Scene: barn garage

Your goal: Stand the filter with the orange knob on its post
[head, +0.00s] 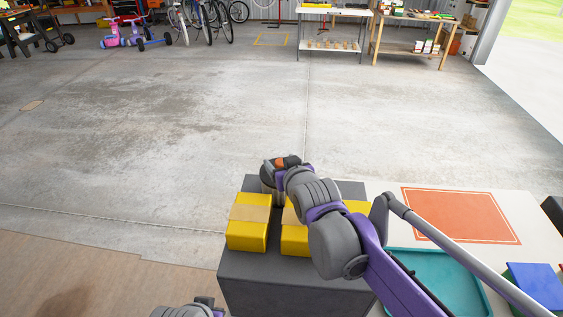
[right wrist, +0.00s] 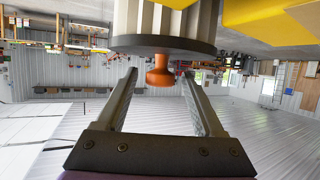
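The filter (right wrist: 180,22) is a pale ribbed cylinder with a dark round cap and an orange knob (right wrist: 161,76), filling the upper middle of the inverted right wrist view. My right gripper (right wrist: 163,78) is open, its fingers either side of the knob with gaps on both sides. In the head view, my right gripper (head: 284,163) is at the far edge of a dark grey stand (head: 290,284), where a small orange patch shows. Much of the filter is hidden there by my arm. I cannot make out the post. My left gripper (head: 207,304) is only partly visible at the bottom edge.
Yellow blocks with tan tops (head: 248,232) stand on the dark stand, some partly behind my right arm. To the right, a white table has an orange square (head: 461,215), a teal tray (head: 452,272) and a blue-topped box (head: 540,285). The floor beyond is open.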

